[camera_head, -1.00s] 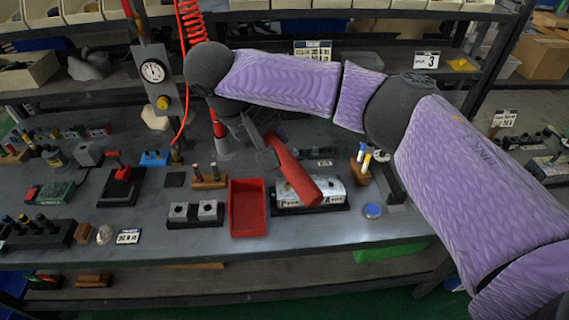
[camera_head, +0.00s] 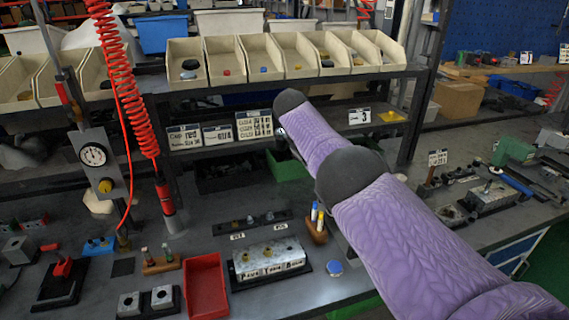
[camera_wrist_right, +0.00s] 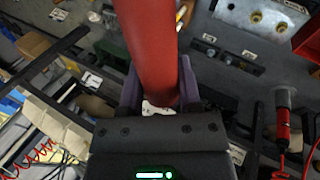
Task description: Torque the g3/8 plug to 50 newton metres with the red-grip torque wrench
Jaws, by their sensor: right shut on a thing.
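The red grip of the torque wrench (camera_wrist_right: 145,45) rises between the fingers of my right gripper (camera_wrist_right: 160,92) in the right wrist view. The gripper is shut on it. In the head view my right arm reaches toward the back shelf, and its hand and the wrench are hidden behind the arm. The silver valve block (camera_head: 268,258) stands on the bench with brass plugs in its top. It also shows at the top right of the wrist view (camera_wrist_right: 262,14), apart from the wrench. I cannot tell which plug is the g3/8. My left gripper is out of view.
A red tray (camera_head: 206,286) lies left of the block. A red tool (camera_head: 166,200) hangs on a coiled red hose. A dark rail (camera_head: 250,223) lies behind the block, a holder with yellow and blue tools (camera_head: 317,222) to its right. Shelf bins (camera_head: 285,58) stand above the bench.

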